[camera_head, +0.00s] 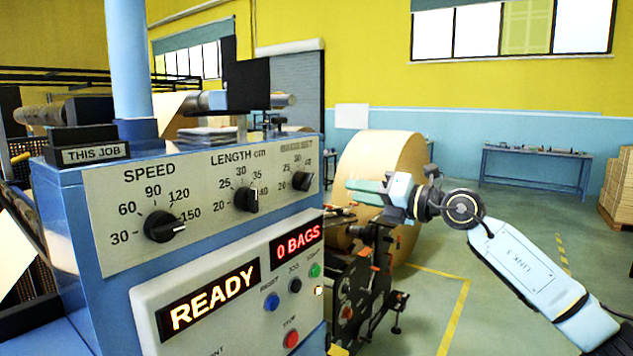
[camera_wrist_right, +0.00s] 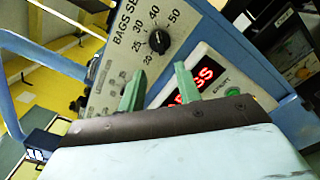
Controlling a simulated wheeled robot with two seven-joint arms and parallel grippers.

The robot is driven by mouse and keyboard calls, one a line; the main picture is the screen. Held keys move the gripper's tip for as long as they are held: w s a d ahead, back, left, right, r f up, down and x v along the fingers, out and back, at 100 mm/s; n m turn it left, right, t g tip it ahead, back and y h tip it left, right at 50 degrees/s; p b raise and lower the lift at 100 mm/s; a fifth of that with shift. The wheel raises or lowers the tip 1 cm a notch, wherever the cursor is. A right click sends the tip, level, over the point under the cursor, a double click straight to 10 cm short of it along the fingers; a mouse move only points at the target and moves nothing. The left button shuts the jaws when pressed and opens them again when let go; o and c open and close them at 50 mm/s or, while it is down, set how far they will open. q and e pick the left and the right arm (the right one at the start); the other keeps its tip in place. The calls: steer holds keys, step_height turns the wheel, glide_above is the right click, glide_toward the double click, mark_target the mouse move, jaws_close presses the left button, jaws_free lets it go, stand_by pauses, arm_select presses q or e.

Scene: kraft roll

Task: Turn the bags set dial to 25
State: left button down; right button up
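The bags set dial (camera_head: 302,180) is a black knob at the right end of the blue machine's sloped panel. In the right wrist view the dial (camera_wrist_right: 158,41) shows with its scale from 20 to 50; its pointer is too small to read surely. My right gripper (camera_head: 362,190) is to the right of the dial, apart from it, with its fingers toward the panel. In the right wrist view its two green fingers (camera_wrist_right: 158,84) stand apart with nothing between them. The dial appears beyond the fingertips. My left gripper is not in view.
The speed dial (camera_head: 163,226) and length dial (camera_head: 246,199) sit left on the same panel. Below are the READY display (camera_head: 208,300), the 0 BAGS display (camera_head: 297,241) and several buttons. A large kraft roll (camera_head: 385,165) stands behind my right gripper. Floor at right is open.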

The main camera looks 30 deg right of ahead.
mark_target(310, 183)
steer(key=p+x, duration=0.2)
steer(key=x, duration=0.7)
steer(key=shift+w+a+r+p, duration=0.1)
steer(key=shift+w+a+p, duration=0.05)
steer(key=shift+w+p, duration=0.2)
steer(key=shift+w+a, duration=0.3)
steer(key=shift+w, duration=0.4)
steer(key=shift+c, duration=0.2)
jaws_close()
